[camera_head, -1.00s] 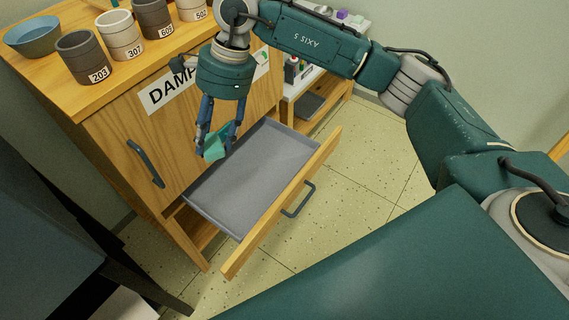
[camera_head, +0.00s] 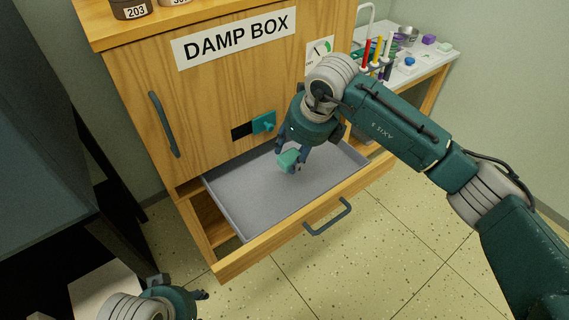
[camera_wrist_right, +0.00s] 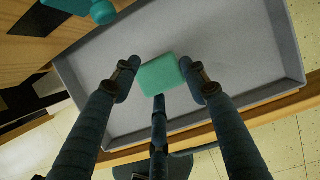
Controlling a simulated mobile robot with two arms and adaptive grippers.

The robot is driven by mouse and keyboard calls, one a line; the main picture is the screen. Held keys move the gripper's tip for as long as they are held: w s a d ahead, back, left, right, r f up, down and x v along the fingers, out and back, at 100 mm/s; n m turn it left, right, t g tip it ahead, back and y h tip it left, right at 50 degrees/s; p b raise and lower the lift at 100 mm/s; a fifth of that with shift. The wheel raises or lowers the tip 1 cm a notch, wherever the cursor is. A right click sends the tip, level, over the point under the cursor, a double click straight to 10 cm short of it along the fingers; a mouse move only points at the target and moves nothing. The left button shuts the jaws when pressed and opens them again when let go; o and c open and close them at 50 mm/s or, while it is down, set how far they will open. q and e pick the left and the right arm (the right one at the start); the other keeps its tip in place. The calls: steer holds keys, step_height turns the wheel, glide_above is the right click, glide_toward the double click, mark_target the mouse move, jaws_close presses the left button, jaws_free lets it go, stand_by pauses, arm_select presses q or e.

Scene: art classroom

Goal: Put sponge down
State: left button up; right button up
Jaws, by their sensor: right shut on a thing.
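The sponge (camera_head: 286,159) is a small mint-green block. My right gripper (camera_head: 291,154) is shut on it, above the grey tray (camera_head: 247,197) of the open drawer, towards the tray's back. In the right wrist view the sponge (camera_wrist_right: 160,75) sits between the fingertips of my right gripper (camera_wrist_right: 158,72), with the bare tray (camera_wrist_right: 225,35) behind it. The gap between sponge and tray is hard to judge. Part of my left gripper (camera_head: 190,296) shows at the bottom left; its fingers are mostly cut off or hidden.
The drawer front (camera_head: 285,232) sticks out from the wooden damp box (camera_head: 130,90), with a dark handle (camera_head: 328,217). A teal knob (camera_head: 264,122) is on the cabinet face above the tray. A white side table (camera_head: 428,62) with small items stands at the right. The tray is otherwise empty.

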mark_target(289, 163)
step_height(289, 163, down, 5)
steer(key=shift+f, duration=0.1)
steer(key=shift+w+a+b, duration=0.35)
steer(key=shift+w+a, duration=0.1)
steer(key=shift+w, duration=0.1)
steer(key=shift+w+a+f+b, duration=0.2)
steer(key=shift+w+a, duration=0.25)
steer(key=shift+w, duration=0.05)
steer(key=shift+w+a+f+b, duration=0.15)
steer(key=shift+w+a, duration=0.25)
steer(key=shift+w, duration=0.1)
steer(key=shift+f, duration=0.15)
arm_select(q)
steer(key=shift+x, duration=0.9)
arm_select(e)
steer(key=shift+d, duration=0.1)
steer(key=o, duration=1)
arm_select(q)
steer(key=shift+w+d, duration=0.15)
steer(key=shift+w, duration=0.05)
arm_select(e)
steer(key=shift+o, duration=0.2)
